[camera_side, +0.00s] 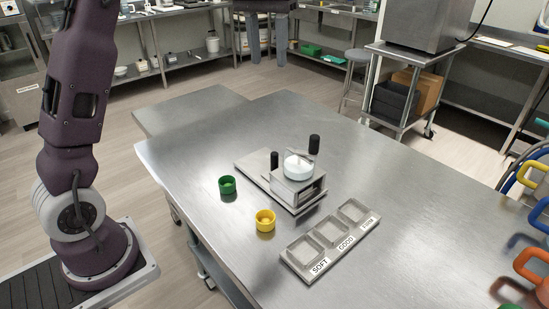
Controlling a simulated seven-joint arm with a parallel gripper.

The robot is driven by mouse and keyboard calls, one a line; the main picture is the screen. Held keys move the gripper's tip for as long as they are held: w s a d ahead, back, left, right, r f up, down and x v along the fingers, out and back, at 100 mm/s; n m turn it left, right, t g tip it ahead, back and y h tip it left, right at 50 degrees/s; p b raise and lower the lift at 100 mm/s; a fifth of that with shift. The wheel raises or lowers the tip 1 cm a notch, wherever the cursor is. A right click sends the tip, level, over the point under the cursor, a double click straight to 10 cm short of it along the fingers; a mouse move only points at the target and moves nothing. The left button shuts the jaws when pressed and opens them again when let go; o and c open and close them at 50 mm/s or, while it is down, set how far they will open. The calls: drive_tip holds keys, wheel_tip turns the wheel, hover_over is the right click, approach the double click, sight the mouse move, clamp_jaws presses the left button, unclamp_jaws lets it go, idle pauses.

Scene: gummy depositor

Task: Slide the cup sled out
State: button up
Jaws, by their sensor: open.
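The gummy depositor (291,188) stands in the middle of the steel table. It is a small metal block with a white round bowl (298,166) on top, a black upright knob (314,144) behind and another black upright handle (275,160) at its left. A flat metal plate (252,169) reaches out to the left under it. A dark opening shows in its right-hand face; I cannot clearly tell the cup sled from the plate and body. My gripper (267,50) hangs at the top edge, open and empty, well apart from the depositor.
A green cup (227,185) and a yellow cup (265,220) stand left and in front of the depositor. A labelled tray (293,261) with three compartments lies at front right. Orange, yellow and blue handled items (530,260) crowd the right edge. The table's left part is clear.

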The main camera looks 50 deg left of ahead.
sight(275, 153)
drive_tip(key=shift+n+g, duration=0.3)
drive_tip(key=shift+g, duration=0.1)
drive_tip(key=w+f, duration=0.1)
drive_tip(key=f, duration=0.9)
drive_tip(key=w+a+f, duration=0.1)
drive_tip(key=f, duration=0.8)
drive_tip(key=w+a+f, duration=0.1)
drive_tip(key=f, duration=0.9)
drive_tip(key=shift+w+f, duration=0.15)
drive_tip(key=shift+f, duration=0.15)
clamp_jaws()
